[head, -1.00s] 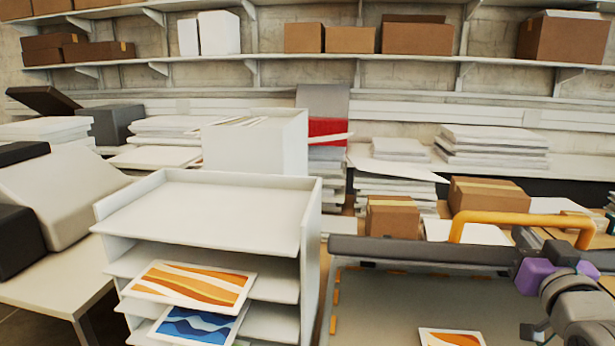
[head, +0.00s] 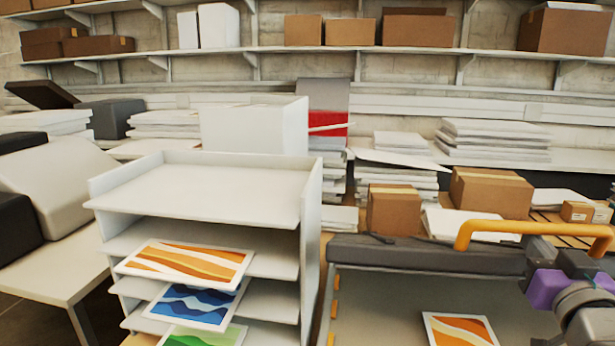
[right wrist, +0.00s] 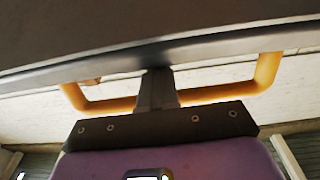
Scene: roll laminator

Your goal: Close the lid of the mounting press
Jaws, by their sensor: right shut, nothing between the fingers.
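The mounting press stands at the lower right of the head view, with a dark grey lid bar (head: 430,255) and an orange handle (head: 500,229) above it. Below the bar lies its flat grey bed (head: 380,300), with an orange-striped print (head: 459,329) on it. My right gripper (head: 541,254) is shut and empty, close to the handle. In the right wrist view its fingers (right wrist: 157,78) overlap the handle (right wrist: 216,94), with a dark panel edge across the top. I cannot tell whether they touch. My left gripper is not in view.
A white tray rack (head: 310,210) with several colored prints stands left of the press. Cardboard boxes (head: 393,211) and stacks of white boards (head: 495,139) lie behind it. A pale bench (head: 60,265) with a beige machine (head: 60,195) is at the left.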

